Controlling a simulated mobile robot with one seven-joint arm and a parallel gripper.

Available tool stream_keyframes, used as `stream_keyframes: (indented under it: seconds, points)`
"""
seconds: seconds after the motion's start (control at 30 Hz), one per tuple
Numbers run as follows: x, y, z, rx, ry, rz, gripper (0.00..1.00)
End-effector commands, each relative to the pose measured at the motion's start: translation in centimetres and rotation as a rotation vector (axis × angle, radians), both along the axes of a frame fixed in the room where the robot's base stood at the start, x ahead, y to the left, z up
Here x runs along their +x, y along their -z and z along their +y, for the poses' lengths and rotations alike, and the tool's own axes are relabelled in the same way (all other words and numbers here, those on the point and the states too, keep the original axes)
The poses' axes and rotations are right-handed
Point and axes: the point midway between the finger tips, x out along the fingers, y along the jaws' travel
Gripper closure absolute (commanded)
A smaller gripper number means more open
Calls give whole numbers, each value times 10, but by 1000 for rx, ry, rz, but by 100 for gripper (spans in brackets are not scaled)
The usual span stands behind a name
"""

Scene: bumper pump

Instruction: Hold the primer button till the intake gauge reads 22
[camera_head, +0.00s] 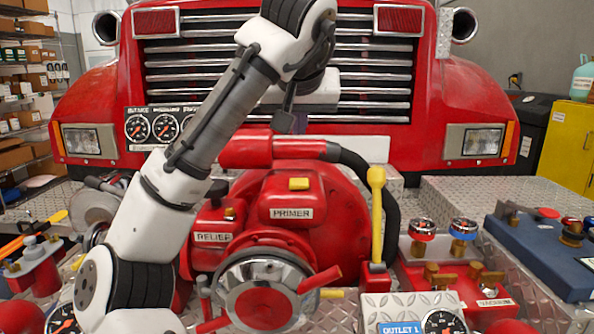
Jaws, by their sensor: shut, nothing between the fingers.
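The red pump housing (344,200) stands in front of the truck grille. A yellow button (299,183) sits on top of its block, above the PRIMER label (292,213). The intake gauge (137,127) is the leftmost dial on the panel at the truck's front; its needle is too small to read. My gripper (286,121) is shut and empty. It appears above the yellow button in the picture, apart from it, with its dark tip near the red pipe. My arm covers part of the gauge panel's right side.
A yellow lever (376,215) rises right of the button. A RELIEF block (213,228) sits left of it. A chrome-ringed outlet (263,292) with red handles is in front. Small red and blue gauges (463,230) and an OUTLET 1 gauge (443,322) stand at right.

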Motion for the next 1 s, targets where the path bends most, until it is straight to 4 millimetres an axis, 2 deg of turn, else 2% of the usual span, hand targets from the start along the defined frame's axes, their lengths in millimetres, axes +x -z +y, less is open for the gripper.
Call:
stream_keyframes:
  seconds: [0.27,0.67,0.8,1.0]
  points:
    - [14,15,0,-3,4,2,100]
    - [72,72,1,-1,-1,1,100]
    - [71,94,1,0,1,0,100]
    - [71,109,0,-1,1,-2,100]
